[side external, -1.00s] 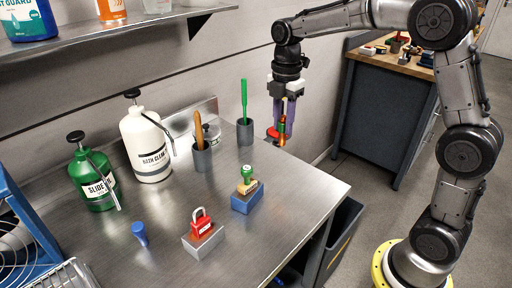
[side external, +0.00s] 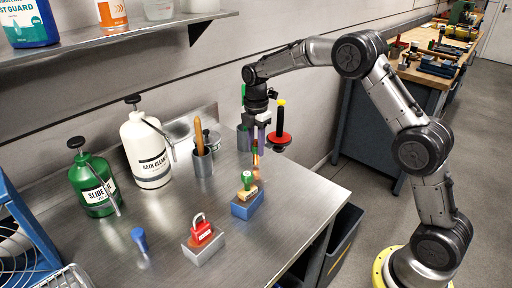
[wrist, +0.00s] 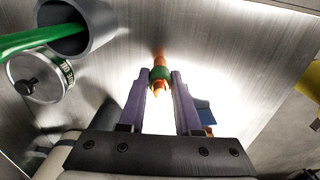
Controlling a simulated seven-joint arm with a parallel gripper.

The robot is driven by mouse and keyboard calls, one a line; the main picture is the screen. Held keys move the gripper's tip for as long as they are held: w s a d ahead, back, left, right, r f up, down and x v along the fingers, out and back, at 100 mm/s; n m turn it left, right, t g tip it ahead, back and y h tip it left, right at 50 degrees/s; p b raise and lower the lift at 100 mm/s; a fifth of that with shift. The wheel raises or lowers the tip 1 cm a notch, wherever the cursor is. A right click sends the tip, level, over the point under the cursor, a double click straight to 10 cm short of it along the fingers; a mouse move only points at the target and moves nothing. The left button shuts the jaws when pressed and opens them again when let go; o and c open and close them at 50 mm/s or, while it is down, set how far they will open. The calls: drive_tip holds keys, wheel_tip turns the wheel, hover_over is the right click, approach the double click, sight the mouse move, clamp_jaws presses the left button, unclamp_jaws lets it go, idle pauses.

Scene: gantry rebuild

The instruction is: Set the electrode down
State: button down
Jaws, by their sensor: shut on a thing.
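The electrode (side external: 256,162) is a short copper-orange piece with a green band around its middle. My gripper (side external: 256,146) is shut on it, with the purple fingers on either side of the green band. The wrist view shows the electrode (wrist: 160,75) between the fingertips (wrist: 161,82), its copper tip pointing away over the steel table. In the side view it hangs upright, low over the bench (side external: 305,208), just behind the blue block with the green-handled stamp. I cannot tell whether its lower end touches the steel.
A blue block (side external: 246,209) bearing a green-handled stamp (side external: 247,180) is close in front. Grey cups (side external: 202,163) stand left. Bench space right of the block is clear.

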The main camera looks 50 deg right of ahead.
drive_tip(key=shift+f, duration=0.35)
drive_tip(key=shift+f, duration=0.1)
drive_tip(key=c, duration=0.6)
unclamp_jaws()
drive_tip(key=shift+f, duration=0.1)
wheel_tip(320, 180, up, 12)
drive_tip(key=shift+f, duration=0.2)
drive_tip(key=shift+r, duration=0.45)
